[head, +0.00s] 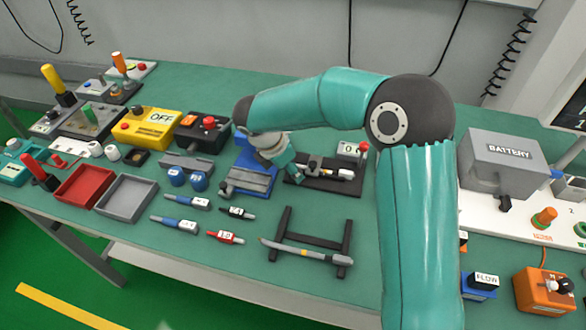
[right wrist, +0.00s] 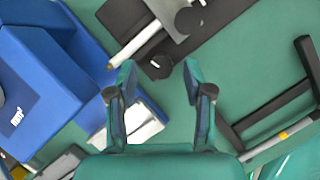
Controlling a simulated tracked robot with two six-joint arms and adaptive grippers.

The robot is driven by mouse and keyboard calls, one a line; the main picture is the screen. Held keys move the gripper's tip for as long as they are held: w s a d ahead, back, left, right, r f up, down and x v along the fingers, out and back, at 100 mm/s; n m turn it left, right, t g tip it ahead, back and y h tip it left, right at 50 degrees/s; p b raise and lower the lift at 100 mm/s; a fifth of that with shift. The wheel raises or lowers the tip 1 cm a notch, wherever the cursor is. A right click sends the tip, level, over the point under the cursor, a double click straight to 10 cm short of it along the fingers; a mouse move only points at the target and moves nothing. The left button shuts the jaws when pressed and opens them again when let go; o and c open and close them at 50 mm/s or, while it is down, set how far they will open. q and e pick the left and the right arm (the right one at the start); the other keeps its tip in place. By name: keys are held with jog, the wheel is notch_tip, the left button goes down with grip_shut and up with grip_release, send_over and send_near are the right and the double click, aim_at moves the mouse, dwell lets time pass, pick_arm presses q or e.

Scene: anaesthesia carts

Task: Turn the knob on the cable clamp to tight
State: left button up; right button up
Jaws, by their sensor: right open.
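What looks like the cable clamp is a black base (head: 345,186) with a grey metal block and a white rod-like piece across it, right of my right gripper in the head view. In the right wrist view the grey block (right wrist: 178,18) is at the top. A small dark faceted knob (right wrist: 157,67) lies just beyond and between my right fingertips. My right gripper (right wrist: 158,82) is open and empty, one finger on each side of the knob in the picture. Contact cannot be told. In the head view the right gripper (head: 299,180) points down at the base's left end. My left gripper is not in view.
A blue fixture (right wrist: 40,85) stands close on the left of the right gripper. A black stand (head: 285,240) holding a grey tool lies in front. Pens, trays and boxes fill the left; a grey battery box (head: 500,160) stands right. Some green mat is bare in front.

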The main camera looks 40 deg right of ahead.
jog(key=shift+d+f, duration=0.25)
jog(key=shift+f, duration=0.4)
grip_shut()
jog(key=shift+w+m+g, duration=0.1)
jog(key=shift+m+g, duration=0.2)
jog(key=shift+m, duration=0.6)
grip_release()
jog(key=shift+r, duration=0.1)
